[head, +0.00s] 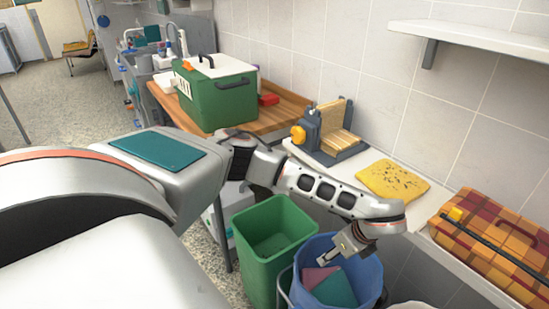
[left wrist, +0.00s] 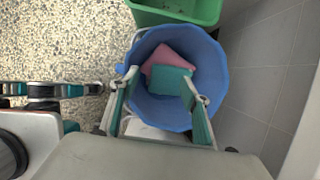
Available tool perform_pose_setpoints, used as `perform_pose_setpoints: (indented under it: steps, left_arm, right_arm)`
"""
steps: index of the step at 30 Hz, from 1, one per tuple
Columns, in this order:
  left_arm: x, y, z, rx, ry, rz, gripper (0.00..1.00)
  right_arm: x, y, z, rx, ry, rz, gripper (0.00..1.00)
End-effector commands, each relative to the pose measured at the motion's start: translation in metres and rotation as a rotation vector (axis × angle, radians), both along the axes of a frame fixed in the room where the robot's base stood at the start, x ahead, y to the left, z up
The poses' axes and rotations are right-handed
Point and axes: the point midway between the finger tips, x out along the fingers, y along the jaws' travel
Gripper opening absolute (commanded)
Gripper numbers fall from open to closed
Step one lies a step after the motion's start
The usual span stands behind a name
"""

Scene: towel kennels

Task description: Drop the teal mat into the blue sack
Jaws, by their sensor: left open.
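The blue sack (head: 371,279) stands open on the floor and also shows in the left wrist view (left wrist: 219,75). The teal mat (head: 335,289) lies inside it, beside and partly over a pink cloth (head: 316,276). The teal mat (left wrist: 172,81) is also visible in the left wrist view, with the pink cloth (left wrist: 166,58) by it. My left gripper (head: 327,260) is over the sack, fingers pointing down. In the left wrist view the left gripper (left wrist: 160,84) has its fingers spread and nothing between them.
A green bin (head: 259,265) stands directly left of the sack. A white ledge (head: 415,211) behind holds a yellow patterned cloth (head: 393,180), a grey stand (head: 331,139) and a plaid case (head: 496,245). A green box (head: 216,93) sits on a wooden counter.

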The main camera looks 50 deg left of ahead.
Motion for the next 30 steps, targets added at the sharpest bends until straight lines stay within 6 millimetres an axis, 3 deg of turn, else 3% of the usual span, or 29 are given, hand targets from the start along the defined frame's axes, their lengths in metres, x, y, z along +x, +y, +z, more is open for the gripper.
perform_pose_setpoints:
  steps: [3,10,30]
  left_arm:
    - [0.0,-0.009,0.023,-0.001,-0.004,-0.002,0.47]
    - [-0.002,-0.02,0.05,0.001,-0.002,0.0,0.47]
    - [-0.005,-0.025,0.053,-0.007,0.008,-0.007,0.47]
  right_arm:
    - [0.0,0.0,0.0,0.001,0.0,-0.001,0.4]
    - [0.0,0.0,0.0,0.001,0.0,-0.001,0.4]
    - [0.0,0.0,0.0,0.002,0.0,-0.001,0.4]
